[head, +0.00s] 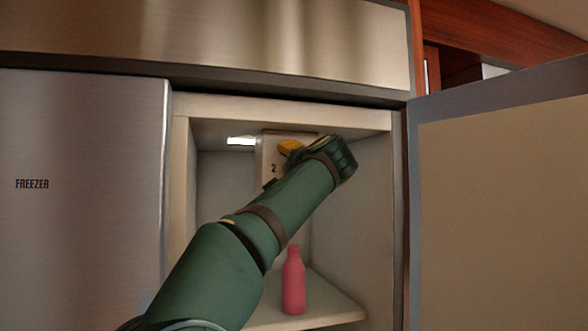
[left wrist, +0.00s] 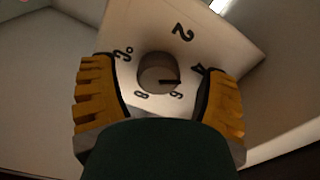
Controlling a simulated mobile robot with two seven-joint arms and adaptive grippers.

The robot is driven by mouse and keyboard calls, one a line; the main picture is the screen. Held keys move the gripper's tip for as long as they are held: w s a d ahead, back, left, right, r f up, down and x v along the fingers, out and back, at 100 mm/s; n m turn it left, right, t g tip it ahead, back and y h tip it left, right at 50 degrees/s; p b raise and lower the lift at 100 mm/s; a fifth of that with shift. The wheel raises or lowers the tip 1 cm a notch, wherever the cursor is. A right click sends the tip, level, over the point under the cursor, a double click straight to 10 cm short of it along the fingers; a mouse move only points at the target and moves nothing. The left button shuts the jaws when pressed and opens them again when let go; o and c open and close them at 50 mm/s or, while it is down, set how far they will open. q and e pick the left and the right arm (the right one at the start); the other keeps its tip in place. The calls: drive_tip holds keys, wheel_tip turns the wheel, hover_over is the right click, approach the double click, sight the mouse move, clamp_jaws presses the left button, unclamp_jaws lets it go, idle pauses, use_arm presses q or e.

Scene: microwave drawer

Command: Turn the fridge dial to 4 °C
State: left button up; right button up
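The fridge dial is a round grey knob (left wrist: 158,73) on a pale panel (left wrist: 215,35) marked 2, 4, 6, 8 and °C. Its dark pointer mark lies toward the gap between 4 and 6. My left gripper (left wrist: 156,70) is open, with a yellow-padded finger on each side of the knob and visible gaps to it. In the head view my left gripper (head: 291,148) reaches up to the panel (head: 271,153) inside the fridge. There the knob is hidden by my gripper and only the 2 is readable. My right gripper is in neither view.
A pink bottle (head: 293,281) stands on the fridge shelf (head: 335,309) below my forearm. The fridge door (head: 505,210) is open at the right. The closed freezer door (head: 80,240) is at the left. A lit lamp (head: 241,141) is beside the panel.

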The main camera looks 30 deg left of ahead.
use_arm(q)
drive_tip(key=shift+d, duration=0.1)
drive_tip(key=v, duration=1.1)
drive_tip(key=shift+s+d, duration=0.3)
